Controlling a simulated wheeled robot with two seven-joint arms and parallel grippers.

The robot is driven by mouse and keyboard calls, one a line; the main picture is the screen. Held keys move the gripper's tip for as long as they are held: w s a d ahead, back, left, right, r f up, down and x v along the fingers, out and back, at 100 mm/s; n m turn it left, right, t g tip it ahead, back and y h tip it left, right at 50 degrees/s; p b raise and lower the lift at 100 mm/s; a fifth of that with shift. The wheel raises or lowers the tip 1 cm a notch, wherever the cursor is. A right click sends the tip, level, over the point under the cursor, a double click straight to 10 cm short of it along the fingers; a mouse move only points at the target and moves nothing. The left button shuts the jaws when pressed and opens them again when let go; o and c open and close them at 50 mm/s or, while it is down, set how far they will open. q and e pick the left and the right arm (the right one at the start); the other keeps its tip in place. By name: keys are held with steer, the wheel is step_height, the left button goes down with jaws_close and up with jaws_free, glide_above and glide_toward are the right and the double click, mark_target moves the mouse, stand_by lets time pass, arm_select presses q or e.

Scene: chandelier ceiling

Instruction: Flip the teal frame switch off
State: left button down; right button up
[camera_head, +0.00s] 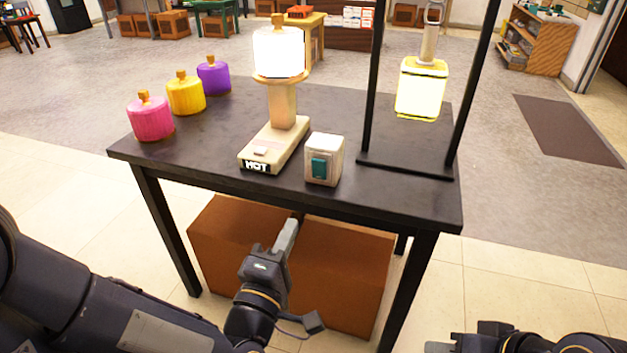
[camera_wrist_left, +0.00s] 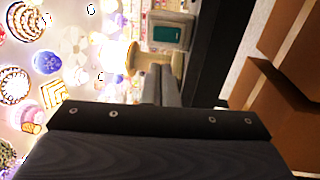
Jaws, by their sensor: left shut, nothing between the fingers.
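The switch with the teal rocker (camera_head: 319,168) is a small white box near the front edge of the dark table. In the left wrist view the teal rocker (camera_wrist_left: 168,35) shows at the top, beyond the fingers. The hanging lantern (camera_head: 422,90) glows yellow. My left gripper (camera_head: 290,226) is shut and empty, in front of the table and below its top, apart from the switch. Its shut fingers also show in the left wrist view (camera_wrist_left: 162,84). Only part of my right gripper (camera_head: 490,343) shows at the bottom right; its fingers cannot be made out clearly.
The dark table (camera_head: 225,118) also holds a lit lamp (camera_head: 278,52) on a base marked HOT, left of the switch. Pink (camera_head: 150,118), yellow (camera_head: 186,95) and purple (camera_head: 213,77) jars stand at the left. A black stand (camera_head: 405,168) bears the lantern. A brown box (camera_head: 340,270) sits under the table.

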mark_target(318, 165)
arm_select(q)
steer(key=shift+r, duration=0.1)
steer(key=x, duration=1.4)
steer(key=shift+w+r+p, duration=0.15)
steer(key=shift+r+p, duration=0.15)
steer(key=shift+p, duration=0.3)
steer(key=shift+w+f+g, duration=0.1)
steer(key=shift+g, duration=0.3)
steer(key=shift+f, duration=0.1)
